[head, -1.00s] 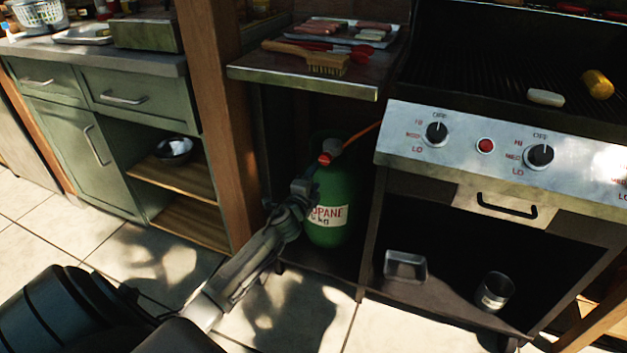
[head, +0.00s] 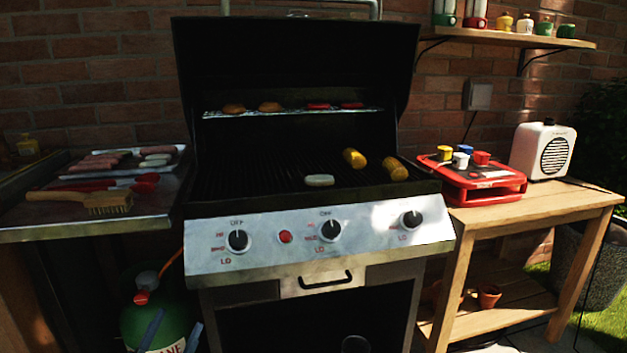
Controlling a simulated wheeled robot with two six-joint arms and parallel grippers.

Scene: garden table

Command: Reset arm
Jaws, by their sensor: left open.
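My left gripper (head: 173,332) shows at the bottom left of the head view, with only its two fingertips in the picture. The fingertips stand apart with nothing between them, in front of the green propane tank (head: 140,318) under the side shelf. Whether they touch the tank I cannot tell. The rest of my left arm is below the picture edge. My right gripper is not in view.
The grill (head: 320,245) stands open in the middle, with corn cobs (head: 354,158) and a pale patty (head: 319,180) on its grate. The left side shelf (head: 90,228) holds a brush (head: 105,203) and a food tray (head: 165,167). A wooden table (head: 560,197) at right bears a red appliance (head: 470,185) and a white speaker (head: 543,150).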

